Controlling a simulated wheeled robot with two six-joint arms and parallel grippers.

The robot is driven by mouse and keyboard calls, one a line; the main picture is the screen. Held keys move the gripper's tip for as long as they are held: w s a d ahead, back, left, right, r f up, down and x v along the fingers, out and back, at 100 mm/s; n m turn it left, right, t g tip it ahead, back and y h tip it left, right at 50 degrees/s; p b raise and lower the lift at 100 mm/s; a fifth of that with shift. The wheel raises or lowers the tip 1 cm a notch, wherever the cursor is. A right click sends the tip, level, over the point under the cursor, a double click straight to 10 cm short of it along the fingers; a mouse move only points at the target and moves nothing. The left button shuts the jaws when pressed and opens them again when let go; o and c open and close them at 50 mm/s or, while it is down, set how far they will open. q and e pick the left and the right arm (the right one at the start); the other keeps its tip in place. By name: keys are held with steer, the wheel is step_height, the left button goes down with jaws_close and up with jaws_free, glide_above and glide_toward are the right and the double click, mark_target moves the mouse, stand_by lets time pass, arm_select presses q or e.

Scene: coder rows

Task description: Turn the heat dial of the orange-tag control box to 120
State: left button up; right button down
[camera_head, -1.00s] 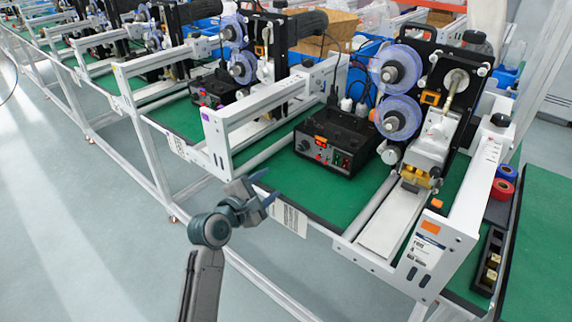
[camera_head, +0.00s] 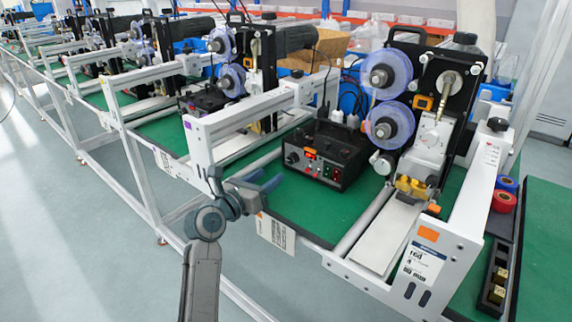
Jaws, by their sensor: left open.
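The black control box (camera_head: 325,158) stands on the green bench top, with a lit red display and small red and green controls on its front. A round knob (camera_head: 291,158) is at the front's left end; its scale and any numbers are too small to read. Another orange tag (camera_head: 429,234) is on the white frame to the right. My left gripper (camera_head: 264,184) is open and empty, in front of and below the box's left end, apart from the knob. My right gripper is out of view.
A white frame rail (camera_head: 250,112) runs left of the box. The machine with clear blue reels (camera_head: 388,74) stands to its right. Another control box (camera_head: 205,98) sits farther left along the bench row. Bare green surface (camera_head: 312,208) lies in front of the box.

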mark_target(290, 160)
arm_select(q)
steer(key=x, duration=0.9)
steer(key=shift+b, duration=0.35)
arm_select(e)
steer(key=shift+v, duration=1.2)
arm_select(q)
steer(key=c, duration=1)
steer(key=shift+r, duration=0.1)
steer(key=m+p, duration=0.2)
steer(key=m, duration=0.1)
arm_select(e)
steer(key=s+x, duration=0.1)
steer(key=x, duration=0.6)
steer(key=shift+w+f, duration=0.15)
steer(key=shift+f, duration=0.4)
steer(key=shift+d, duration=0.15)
arm_select(q)
steer(key=o, duration=1)
